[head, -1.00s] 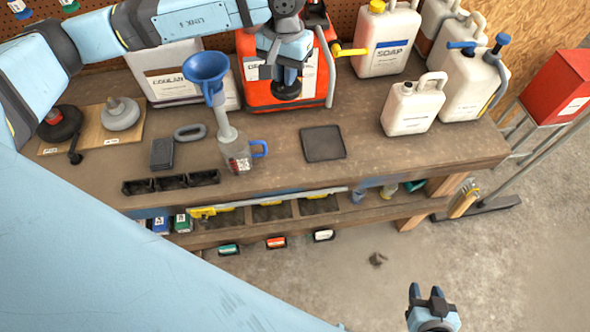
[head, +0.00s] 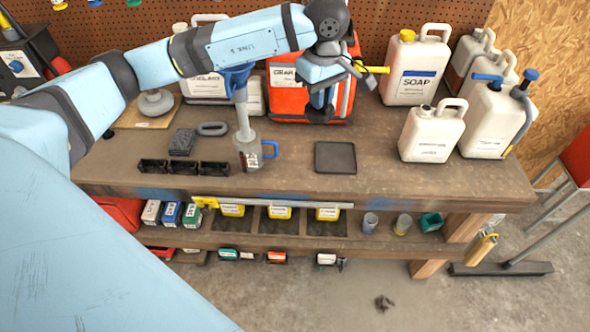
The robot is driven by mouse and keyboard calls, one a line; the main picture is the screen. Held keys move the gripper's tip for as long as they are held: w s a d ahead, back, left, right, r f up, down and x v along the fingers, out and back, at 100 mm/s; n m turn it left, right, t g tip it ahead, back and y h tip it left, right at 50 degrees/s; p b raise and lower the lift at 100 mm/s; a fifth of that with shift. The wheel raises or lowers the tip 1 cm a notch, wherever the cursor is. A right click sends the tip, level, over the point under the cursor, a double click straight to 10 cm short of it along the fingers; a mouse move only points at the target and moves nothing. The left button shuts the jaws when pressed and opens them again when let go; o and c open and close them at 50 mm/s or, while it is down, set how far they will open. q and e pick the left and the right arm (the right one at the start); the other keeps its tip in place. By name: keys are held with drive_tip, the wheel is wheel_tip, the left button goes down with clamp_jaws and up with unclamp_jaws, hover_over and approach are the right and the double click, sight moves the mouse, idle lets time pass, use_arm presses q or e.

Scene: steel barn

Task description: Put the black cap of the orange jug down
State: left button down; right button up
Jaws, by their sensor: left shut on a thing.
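The orange jug (head: 284,102) with a white label stands at the back of the bench, partly hidden behind my left arm. A yellow spout or handle end (head: 374,69) sticks out to its right. My left gripper (head: 323,104) points down in front of the jug's right part and is shut on the black cap (head: 320,116). The cap shows only as a small dark shape at the fingertips and blends with the gripper. A flat dark square tray (head: 335,158) lies empty on the bench below and nearer than the gripper. My right gripper is out of view.
A clear jug (head: 249,155) with a blue handle holds a funnel, left of the tray. A black three-part bin (head: 183,168) sits at the front left. White jugs, including the SOAP jug (head: 415,75), stand at the right.

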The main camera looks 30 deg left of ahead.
use_arm(q)
drive_tip(key=w+a+f+n+b, duration=0.2)
drive_tip(key=a+f+n+b, duration=0.3)
drive_tip(key=n, duration=0.9)
drive_tip(key=w+a+f+n+b, duration=0.15)
drive_tip(key=a+n+b, duration=0.4)
drive_tip(key=n, duration=0.85)
drive_tip(key=shift+n, duration=0.3)
drive_tip(key=shift+s+d+f+b, duration=0.1)
drive_tip(key=shift+d+f+b, duration=0.25)
drive_tip(key=shift+f, duration=2.95)
drive_tip(key=shift+d+f+b, duration=0.15)
drive_tip(key=shift+f+b, duration=0.3)
drive_tip(key=shift+f, duration=2.8)
drive_tip(key=shift+s+d+f+b, duration=0.1)
drive_tip(key=shift+d+f+b, duration=0.25)
drive_tip(key=shift+f, duration=2.95)
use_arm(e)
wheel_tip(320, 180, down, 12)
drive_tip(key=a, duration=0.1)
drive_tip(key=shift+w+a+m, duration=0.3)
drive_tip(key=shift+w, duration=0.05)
use_arm(q)
drive_tip(key=shift+a, duration=0.1)
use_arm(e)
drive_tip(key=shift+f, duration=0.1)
